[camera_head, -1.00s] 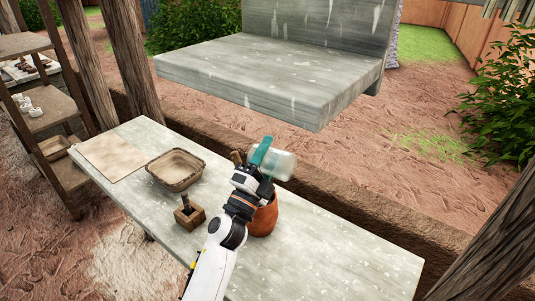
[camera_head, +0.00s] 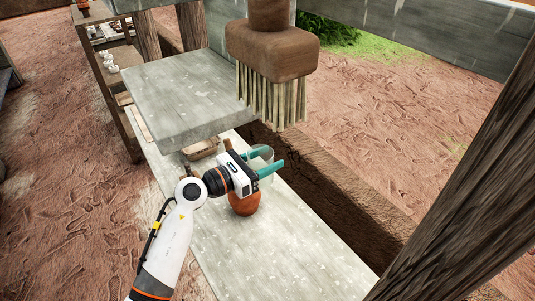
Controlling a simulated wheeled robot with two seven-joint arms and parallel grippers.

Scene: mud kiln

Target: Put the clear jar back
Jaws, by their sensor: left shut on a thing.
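The clear jar (camera_head: 263,157) is a pale, see-through vessel at the middle of the head view. My left gripper (camera_head: 267,161) has teal fingers and is shut on the jar, with one finger on either side of it. The jar appears above the long grey table (camera_head: 260,245), near its far edge; the gap below it cannot be judged. An orange-brown clay pot (camera_head: 244,204) stands on the table just below the gripper, partly hidden by it. My right gripper is not in view.
A grey slab (camera_head: 170,92) overhangs the table's far left part. A large brown brush (camera_head: 272,50) with pale bristles shows above the jar. A basket (camera_head: 203,149) is partly hidden. A wooden post (camera_head: 455,170) stands at right. The table's near right part is clear.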

